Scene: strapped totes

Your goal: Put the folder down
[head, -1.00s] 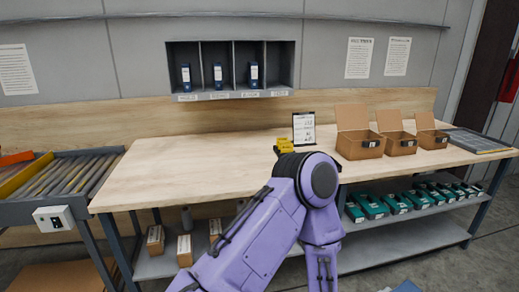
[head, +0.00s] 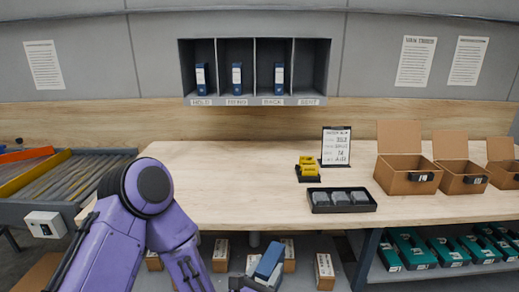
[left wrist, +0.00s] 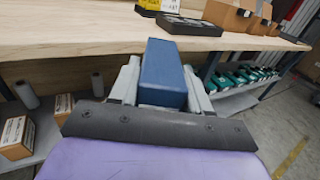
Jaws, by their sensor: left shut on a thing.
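A blue folder (head: 270,262) is held in my left gripper (head: 262,280), low in the head view, in front of the table's front edge. In the left wrist view the folder (left wrist: 163,75) stands between the two grey fingers (left wrist: 160,88), which are shut on it. The wooden tabletop (head: 230,190) lies beyond it. A wall rack (head: 255,101) has several labelled slots; three hold blue folders (head: 201,76), and the rightmost slot (head: 306,70) is empty. My right gripper is not in view.
A black tray with grey items (head: 341,200), a yellow object (head: 307,168) and a sign (head: 336,146) stand on the table. Open cardboard boxes (head: 408,178) stand at right. A roller conveyor (head: 70,180) is at left. The table's left half is clear.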

